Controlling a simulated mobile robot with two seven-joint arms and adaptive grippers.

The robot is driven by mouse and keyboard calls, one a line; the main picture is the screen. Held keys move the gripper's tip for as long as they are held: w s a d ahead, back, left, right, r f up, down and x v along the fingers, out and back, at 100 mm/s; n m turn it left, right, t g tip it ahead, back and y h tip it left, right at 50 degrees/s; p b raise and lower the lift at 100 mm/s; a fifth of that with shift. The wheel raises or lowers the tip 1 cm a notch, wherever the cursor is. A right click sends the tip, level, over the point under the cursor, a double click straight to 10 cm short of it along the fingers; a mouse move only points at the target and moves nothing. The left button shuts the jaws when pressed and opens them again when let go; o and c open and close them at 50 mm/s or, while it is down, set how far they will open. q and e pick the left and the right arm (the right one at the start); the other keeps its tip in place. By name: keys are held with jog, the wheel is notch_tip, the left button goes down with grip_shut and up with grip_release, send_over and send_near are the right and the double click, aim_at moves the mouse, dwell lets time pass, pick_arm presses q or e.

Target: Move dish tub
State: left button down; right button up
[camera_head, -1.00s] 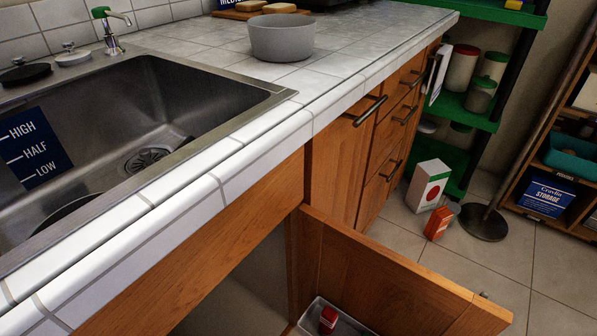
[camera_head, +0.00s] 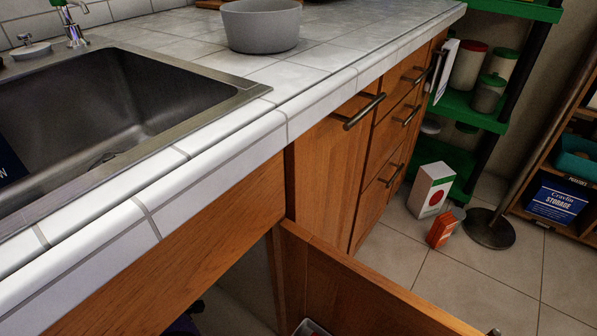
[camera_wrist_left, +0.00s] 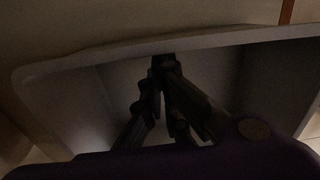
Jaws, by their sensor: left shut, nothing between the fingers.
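A pale grey rectangular tub (camera_head: 314,329) shows only as a sliver at the bottom edge of the head view, beside the open cabinet door. In the left wrist view a pale grey tub (camera_wrist_left: 75,110) with a raised rim fills much of the picture, dim and seen close up. My left gripper (camera_wrist_left: 163,64) is shut and empty, its dark fingertips overlapping the tub's far rim; I cannot tell whether they touch it. A round grey basin (camera_head: 262,28) stands on the tiled counter, away from the gripper. My right gripper is in neither view.
The open cabinet door (camera_head: 360,295) juts out below the counter (camera_head: 215,165). The sink (camera_head: 100,105) is at left. A white box (camera_head: 431,190) and an orange box (camera_head: 441,228) stand on the floor near the green shelf (camera_head: 465,112).

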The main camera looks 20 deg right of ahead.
pick_arm(q)
jog(key=w+d, duration=0.1)
jog(key=w+d+b, duration=0.1)
jog(key=d, duration=0.1)
jog(key=w+d+b, duration=0.1)
jog(key=d, duration=0.1)
jog(key=shift+w+d+f, duration=0.1)
jog(key=shift+w+f, duration=0.1)
jog(key=shift+f, duration=0.05)
jog(key=shift+w+d+r, duration=0.2)
jog(key=shift+w+d, duration=0.05)
jog(key=shift+d, duration=0.15)
jog(key=shift+a, duration=0.1)
